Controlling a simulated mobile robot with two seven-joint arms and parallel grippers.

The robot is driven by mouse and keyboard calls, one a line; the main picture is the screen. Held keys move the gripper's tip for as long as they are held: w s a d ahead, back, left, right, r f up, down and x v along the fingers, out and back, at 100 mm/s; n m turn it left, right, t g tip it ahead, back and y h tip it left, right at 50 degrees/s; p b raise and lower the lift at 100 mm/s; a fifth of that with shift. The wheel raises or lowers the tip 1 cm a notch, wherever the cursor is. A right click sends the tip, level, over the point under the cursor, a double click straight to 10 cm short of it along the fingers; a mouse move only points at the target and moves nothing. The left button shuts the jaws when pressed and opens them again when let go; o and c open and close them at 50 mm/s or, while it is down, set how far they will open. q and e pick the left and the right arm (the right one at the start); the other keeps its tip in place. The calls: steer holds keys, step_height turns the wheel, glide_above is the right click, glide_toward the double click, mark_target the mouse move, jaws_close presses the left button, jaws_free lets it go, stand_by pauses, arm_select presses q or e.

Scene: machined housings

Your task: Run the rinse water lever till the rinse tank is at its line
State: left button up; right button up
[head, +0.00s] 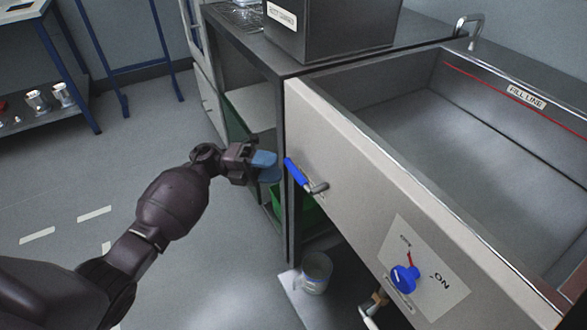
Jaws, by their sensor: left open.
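The rinse tank (360,165) is a grey open basin at the right. A red fill line (480,80) with a "FILL LINE" label runs along its far inner wall, above the basin floor. I cannot make out a water surface. A blue-handled lever (296,173) on a metal pivot sticks out from the tank's front panel, its handle pointing up and left. My left gripper (266,166), with blue fingertips, is open just left of the lever handle, apart from it in the picture. My right gripper is not in view.
A blue knob (405,279) with a red pointer sits on a white plate marked "ON". A bucket (316,272) is on the floor below. A faucet (469,28) rises at the back.

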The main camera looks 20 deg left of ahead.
mark_target(293, 168)
arm_select(q)
steer(key=shift+w+d+r, duration=0.1)
steer(key=shift+d, duration=0.8)
steer(key=shift+w+d+r, duration=0.15)
steer(key=shift+d, duration=0.7)
steer(key=shift+w+d+r, duration=0.1)
steer(key=shift+d, duration=0.8)
jaws_close()
